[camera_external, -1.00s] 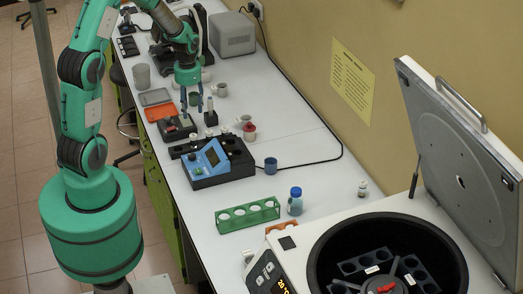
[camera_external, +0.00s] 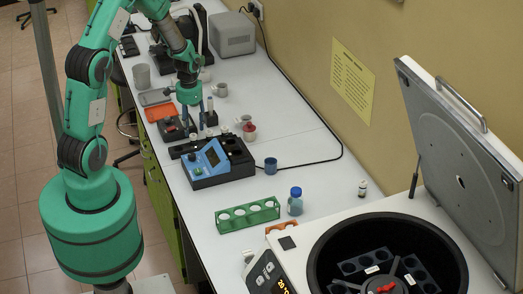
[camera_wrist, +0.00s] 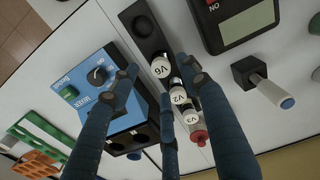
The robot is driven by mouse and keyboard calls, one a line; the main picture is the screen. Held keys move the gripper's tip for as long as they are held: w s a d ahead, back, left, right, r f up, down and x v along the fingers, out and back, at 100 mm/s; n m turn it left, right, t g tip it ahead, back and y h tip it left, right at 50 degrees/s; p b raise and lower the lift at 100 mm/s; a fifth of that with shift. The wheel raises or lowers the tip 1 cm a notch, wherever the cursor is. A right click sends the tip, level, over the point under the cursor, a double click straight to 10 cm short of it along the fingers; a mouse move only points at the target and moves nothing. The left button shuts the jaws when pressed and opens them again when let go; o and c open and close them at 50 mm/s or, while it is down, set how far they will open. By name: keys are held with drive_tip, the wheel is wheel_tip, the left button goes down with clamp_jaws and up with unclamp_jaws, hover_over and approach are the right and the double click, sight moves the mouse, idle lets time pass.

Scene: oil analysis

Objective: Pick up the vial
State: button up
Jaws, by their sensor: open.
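Small vials with white caps stand in a row in a narrow black rack (camera_wrist: 145,40) in the wrist view. Their caps read V6 (camera_wrist: 160,68), V2 (camera_wrist: 178,96) and V3 (camera_wrist: 192,120). A red-topped item (camera_wrist: 199,137) shows just beyond V3. My gripper (camera_wrist: 158,78) has its blue fingers spread, one left of the row, one right of it and one between them near V2. V6 shows between the fingertips; whether any finger touches it I cannot tell. In the external view my gripper (camera_external: 198,116) hangs over the bench behind the blue device.
The blue device (camera_external: 212,160) stands close to the rack. A green rack (camera_external: 248,216), a blue-capped bottle (camera_external: 295,202) and an open centrifuge (camera_external: 340,240) stand nearer the camera.

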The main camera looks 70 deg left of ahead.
sight(193, 135)
drive_tip(key=shift+f, duration=0.3)
drive_tip(key=shift+w+f, duration=0.15)
drive_tip(key=shift+f, duration=2.35)
clamp_jaws()
